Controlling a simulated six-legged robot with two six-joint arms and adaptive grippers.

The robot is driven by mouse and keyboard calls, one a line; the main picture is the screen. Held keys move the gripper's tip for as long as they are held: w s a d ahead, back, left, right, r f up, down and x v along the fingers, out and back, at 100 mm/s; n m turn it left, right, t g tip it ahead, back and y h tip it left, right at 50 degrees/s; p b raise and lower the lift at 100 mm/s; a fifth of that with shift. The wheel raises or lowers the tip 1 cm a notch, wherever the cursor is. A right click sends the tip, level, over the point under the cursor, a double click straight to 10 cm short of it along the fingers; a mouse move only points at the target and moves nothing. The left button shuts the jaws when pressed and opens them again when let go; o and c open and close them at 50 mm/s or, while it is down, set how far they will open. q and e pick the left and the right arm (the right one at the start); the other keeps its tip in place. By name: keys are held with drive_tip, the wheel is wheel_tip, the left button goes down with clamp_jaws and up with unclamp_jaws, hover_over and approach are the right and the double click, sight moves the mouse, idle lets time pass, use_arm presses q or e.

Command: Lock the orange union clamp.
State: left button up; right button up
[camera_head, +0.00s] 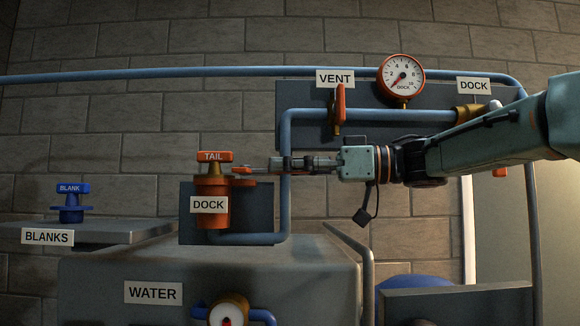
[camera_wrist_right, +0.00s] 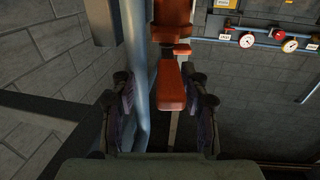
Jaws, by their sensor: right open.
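In the right wrist view the lever (camera_wrist_right: 171,88) lies between the two dark fingers, nearer the right one, with a gap to the left one. My right gripper (camera_head: 272,168) comes in from the right, level with the clamp, open at the lever's end. Whether a finger touches the lever I cannot tell. My left gripper is not in view.
A blue pipe (camera_head: 286,190) rises just right of the clamp, close to my right gripper. The vent valve (camera_head: 339,108) and dock gauge (camera_head: 401,78) are above. A blue blank (camera_head: 72,204) sits on the shelf at left. The grey water tank (camera_head: 285,275) is below.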

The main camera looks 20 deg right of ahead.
drive_tip(key=shift+s+a+r, duration=0.15)
drive_tip(key=shift+s, duration=0.25)
drive_tip(key=shift+s+a+r, duration=0.15)
drive_tip(key=shift+s, duration=0.2)
drive_tip(key=c, duration=0.5)
drive_tip(key=shift+w+d+f, duration=0.2)
drive_tip(key=shift+w, duration=0.2)
clamp_jaws()
drive_tip(key=shift+s+a, duration=0.1)
drive_tip(key=shift+s, duration=0.05)
